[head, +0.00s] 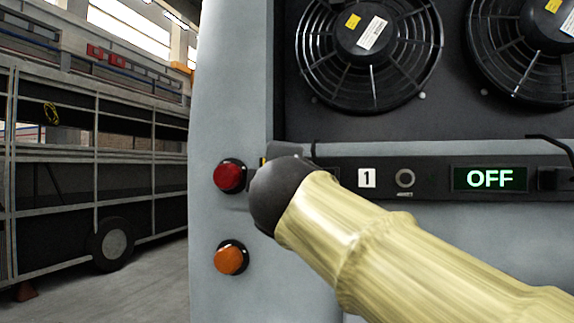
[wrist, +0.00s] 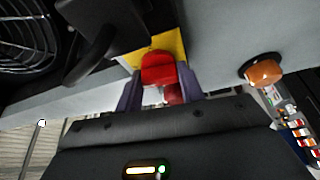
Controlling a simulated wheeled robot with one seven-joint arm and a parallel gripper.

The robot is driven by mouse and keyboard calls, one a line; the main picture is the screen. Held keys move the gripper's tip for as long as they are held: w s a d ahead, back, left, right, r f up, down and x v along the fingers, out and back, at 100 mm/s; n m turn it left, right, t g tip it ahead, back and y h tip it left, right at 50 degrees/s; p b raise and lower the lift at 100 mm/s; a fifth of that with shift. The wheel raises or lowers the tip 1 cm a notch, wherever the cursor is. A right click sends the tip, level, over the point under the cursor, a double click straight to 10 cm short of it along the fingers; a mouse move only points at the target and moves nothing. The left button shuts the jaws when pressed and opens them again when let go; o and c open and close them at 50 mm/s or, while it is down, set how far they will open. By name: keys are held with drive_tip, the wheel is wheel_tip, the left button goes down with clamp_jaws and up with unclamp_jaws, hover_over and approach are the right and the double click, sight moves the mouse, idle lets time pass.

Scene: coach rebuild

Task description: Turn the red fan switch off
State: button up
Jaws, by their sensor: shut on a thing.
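The red fan switch (wrist: 158,68) sits on a yellow plate (wrist: 178,44) in the wrist view. My gripper (wrist: 160,76) has one finger on each side of the switch and is shut on it. In the head view my wrist and forearm cover the switch and the fingers; only a sliver of yellow shows by the dark wrist. The display (head: 490,178) on the panel, right of my wrist, reads OFF in green-white letters.
A red lamp (head: 229,175) and an orange lamp (head: 231,257) stick out of the grey body left of my wrist. Two fans (head: 368,45) sit above the dark panel strip. A black bent handle (wrist: 95,52) is close to the switch in the wrist view.

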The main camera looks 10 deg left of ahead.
drive_tip(key=shift+a+n+p, duration=0.1)
drive_tip(key=shift+n+p, duration=0.2)
drive_tip(key=shift+n, duration=0.5)
drive_tip(key=shift+f+g, duration=0.15)
drive_tip(key=shift+g, duration=0.15)
drive_tip(key=o, duration=1)
drive_tip(key=shift+s, duration=0.15)
